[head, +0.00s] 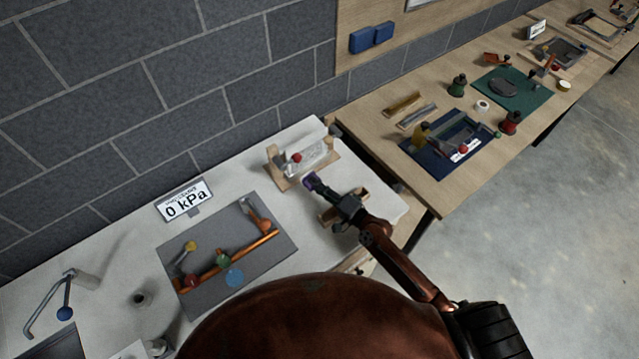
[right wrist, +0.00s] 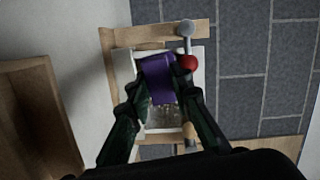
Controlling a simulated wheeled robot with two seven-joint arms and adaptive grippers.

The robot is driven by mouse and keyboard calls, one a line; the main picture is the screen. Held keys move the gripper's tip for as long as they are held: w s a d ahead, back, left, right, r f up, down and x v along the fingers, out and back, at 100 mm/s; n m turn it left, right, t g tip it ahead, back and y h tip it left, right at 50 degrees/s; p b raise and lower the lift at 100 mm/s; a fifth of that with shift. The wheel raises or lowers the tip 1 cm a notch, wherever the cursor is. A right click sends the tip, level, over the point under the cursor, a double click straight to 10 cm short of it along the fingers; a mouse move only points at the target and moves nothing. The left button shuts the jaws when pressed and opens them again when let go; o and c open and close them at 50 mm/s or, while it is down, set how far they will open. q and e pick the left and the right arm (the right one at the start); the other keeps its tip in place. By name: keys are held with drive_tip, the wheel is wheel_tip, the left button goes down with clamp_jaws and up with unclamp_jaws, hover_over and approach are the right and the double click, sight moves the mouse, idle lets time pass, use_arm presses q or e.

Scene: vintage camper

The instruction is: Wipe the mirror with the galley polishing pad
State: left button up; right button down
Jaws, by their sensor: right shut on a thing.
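My right gripper (head: 316,188) is shut on a small purple pad (head: 308,181), which also shows between the fingers in the right wrist view (right wrist: 158,78). The mirror (head: 312,158) is a pale speckled plate in a wooden frame on the white bench. In the right wrist view the mirror's speckled face (right wrist: 164,116) lies behind the pad and is partly hidden by it. In the head view the pad is just in front of the mirror's lower edge; I cannot tell whether they touch. My left gripper is not in view.
A red ball (head: 297,158) sits by the mirror frame. A wooden holder (head: 342,206) stands under my right gripper. A grey mat (head: 180,262) with a copper pipe lies left, near a "0 kPa" sign (head: 184,201).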

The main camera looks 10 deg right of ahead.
sight(309, 174)
drive_tip(key=shift+w+d+f, duration=0.15)
drive_tip(key=shift+w+d, duration=0.15)
drive_tip(key=shift+w, duration=0.1)
drive_tip(key=shift+w+d+x, duration=0.1)
drive_tip(key=shift+d+x, duration=0.05)
drive_tip(key=shift+x, duration=1)
drive_tip(key=shift+w+d+x, duration=0.15)
drive_tip(key=shift+d+x, duration=0.05)
drive_tip(key=shift+x, duration=0.95)
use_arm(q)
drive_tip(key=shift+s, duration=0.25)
use_arm(e)
drive_tip(key=shift+w+a, duration=0.15)
drive_tip(key=shift+w, duration=0.05)
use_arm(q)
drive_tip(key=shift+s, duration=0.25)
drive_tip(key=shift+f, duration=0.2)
use_arm(e)
drive_tip(key=shift+d+x, duration=0.2)
drive_tip(key=shift+x, duration=1.05)
use_arm(q)
drive_tip(key=shift+b, duration=0.3)
use_arm(e)
drive_tip(key=shift+w+d, duration=0.15)
